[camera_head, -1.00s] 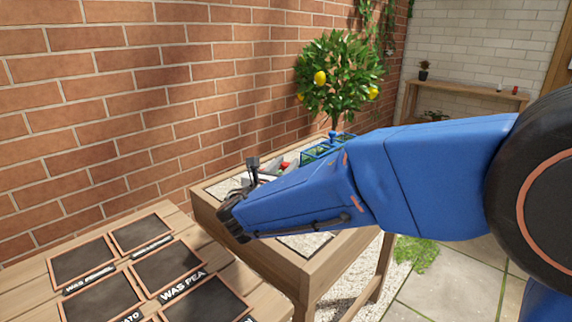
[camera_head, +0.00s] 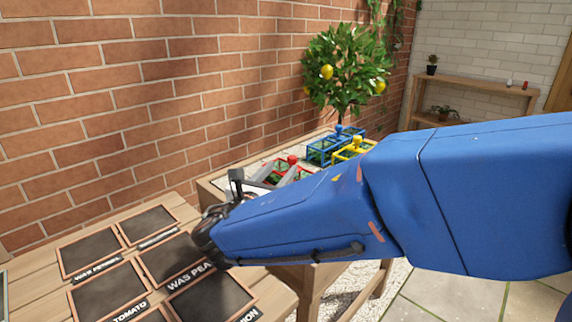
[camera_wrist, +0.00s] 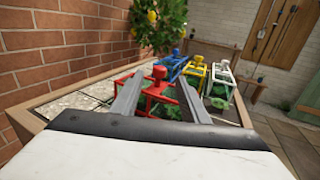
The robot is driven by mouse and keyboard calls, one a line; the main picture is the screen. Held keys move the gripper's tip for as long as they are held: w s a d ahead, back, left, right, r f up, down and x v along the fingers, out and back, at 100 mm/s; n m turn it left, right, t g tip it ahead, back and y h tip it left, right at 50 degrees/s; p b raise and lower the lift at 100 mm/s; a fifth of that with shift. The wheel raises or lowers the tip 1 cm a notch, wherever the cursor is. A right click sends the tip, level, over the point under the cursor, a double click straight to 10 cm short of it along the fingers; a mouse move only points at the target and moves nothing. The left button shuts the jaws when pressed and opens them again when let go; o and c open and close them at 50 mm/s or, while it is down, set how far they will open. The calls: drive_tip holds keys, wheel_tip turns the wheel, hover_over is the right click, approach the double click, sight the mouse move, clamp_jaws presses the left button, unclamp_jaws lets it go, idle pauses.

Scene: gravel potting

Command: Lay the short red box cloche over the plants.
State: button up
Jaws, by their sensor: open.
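A red box-frame cloche (camera_wrist: 157,95) with a round red knob stands on the gravel-topped potting table, just ahead of my gripper in the wrist view. Green plants show inside and beside its frame. My gripper (camera_wrist: 161,98) is open, its two grey fingers pointing toward the red cloche, one on each side of its knob in the picture. I cannot tell whether they touch it. In the head view the red cloche (camera_head: 293,168) shows beyond my fingers, partly hidden by my blue arm.
A blue cloche (camera_head: 332,147) and a yellow cloche (camera_head: 352,150) stand behind the red one. A white cloche (camera_wrist: 223,82) stands at the right. A lemon tree (camera_head: 345,75) rises behind. Labelled slates (camera_head: 148,224) lie on the near table. A brick wall (camera_head: 120,100) bounds the left.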

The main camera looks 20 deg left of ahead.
drive_tip(key=shift+s, duration=1.3)
